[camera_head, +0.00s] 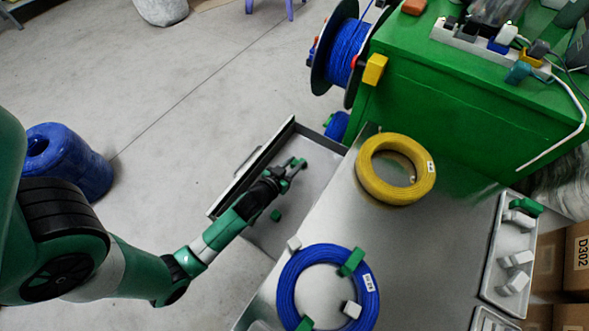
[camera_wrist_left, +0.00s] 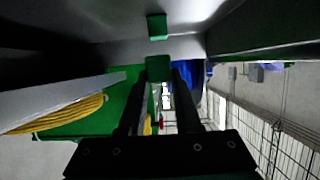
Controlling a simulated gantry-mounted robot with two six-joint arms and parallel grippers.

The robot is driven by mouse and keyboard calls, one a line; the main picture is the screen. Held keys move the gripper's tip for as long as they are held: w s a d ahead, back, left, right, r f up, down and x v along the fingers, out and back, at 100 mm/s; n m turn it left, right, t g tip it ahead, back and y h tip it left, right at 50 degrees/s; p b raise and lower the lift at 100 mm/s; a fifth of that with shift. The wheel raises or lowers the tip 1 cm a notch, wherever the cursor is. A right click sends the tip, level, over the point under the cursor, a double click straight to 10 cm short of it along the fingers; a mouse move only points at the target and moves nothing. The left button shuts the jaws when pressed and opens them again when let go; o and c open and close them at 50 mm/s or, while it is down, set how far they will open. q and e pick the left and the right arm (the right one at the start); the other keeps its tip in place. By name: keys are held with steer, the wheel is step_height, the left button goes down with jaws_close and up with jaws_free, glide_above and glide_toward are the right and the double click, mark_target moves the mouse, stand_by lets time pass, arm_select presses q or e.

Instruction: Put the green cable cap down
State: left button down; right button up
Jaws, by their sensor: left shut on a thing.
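My left gripper (camera_head: 290,168) reaches into a grey open drawer or tray (camera_head: 323,160) beside the metal table. It is shut on a green cable cap (camera_wrist_left: 158,68), held between the fingertips in the left wrist view. Another green cap (camera_head: 276,215) lies apart on the drawer's floor and also shows in the left wrist view (camera_wrist_left: 157,27). I cannot tell whether the held cap touches the drawer floor. My right gripper is not in view.
A yellow cable coil (camera_head: 368,185) lies on the table (camera_head: 440,225). A green cabinet (camera_head: 450,110) with a blue cable spool (camera_head: 347,52) stands behind. A tray (camera_head: 489,283) with several white pieces is at the right. The drawer has raised walls around the gripper.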

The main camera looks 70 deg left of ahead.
arm_select(q)
steer(key=f+b, duration=0.1)
steer(key=f, duration=0.1)
steer(key=f+b, duration=0.1)
steer(key=shift+w+a+f+b, duration=0.2)
steer(key=shift+a+f+b, duration=0.05)
steer(key=shift+f+b, duration=0.05)
steer(key=shift+f, duration=0.25)
steer(key=shift+r, duration=0.2)
steer(key=shift+f+b, duration=0.6)
steer(key=shift+f, duration=0.05)
steer(key=c, duration=0.6)
jaws_free()
